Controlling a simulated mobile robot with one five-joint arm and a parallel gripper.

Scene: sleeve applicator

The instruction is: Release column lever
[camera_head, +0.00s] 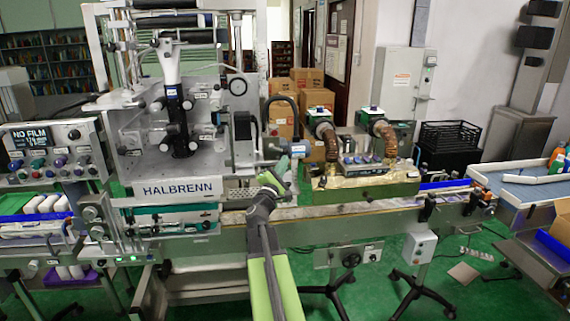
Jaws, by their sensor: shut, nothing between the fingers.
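The sleeve applicator (180,190), marked HALBRENN, stands at the left centre. A grey column assembly (243,140) is on its right side, with a curved black tube or handle (287,100) arching over it. I cannot tell for certain which part is the column lever. A small pale green and white part (298,148) sticks out at the right of the column. My green and dark arm rises from the bottom centre. My gripper (280,172) is shut and empty just below this part; contact between them cannot be made out.
A conveyor (340,210) runs right from the machine. A control panel (50,150) reading NO FILM is at the left. Cardboard boxes (305,80) are stacked behind. Green floor is open at front right.

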